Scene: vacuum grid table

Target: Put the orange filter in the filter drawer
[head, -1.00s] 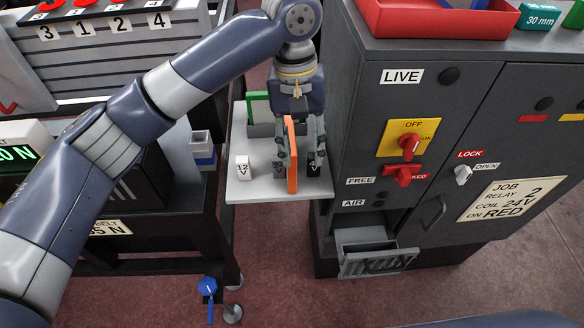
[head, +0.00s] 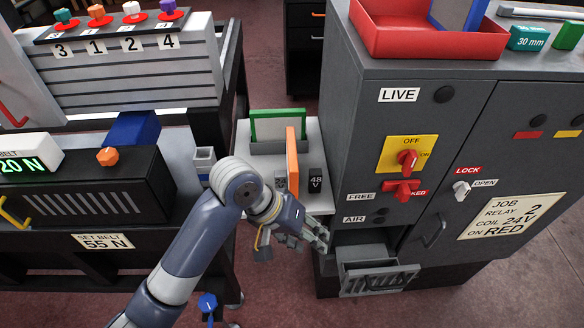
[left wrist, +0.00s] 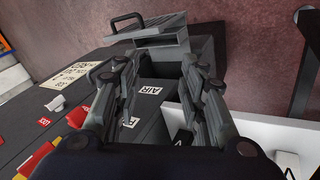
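The filter drawer (head: 377,277) is pulled out low on the cabinet front and also shows at the top of the left wrist view (left wrist: 150,38). My left gripper (head: 318,240) is beside the drawer's left side, in front of the shelf and away from the orange filter. In the left wrist view its fingers (left wrist: 160,88) are spread with nothing between them. My right gripper is not in view.
A green-framed filter (head: 278,125) stands behind the orange one. A black block marked 48 V (head: 315,181) is right of it, near the cabinet (head: 345,130). A red tray (head: 425,42) sits on the cabinet top.

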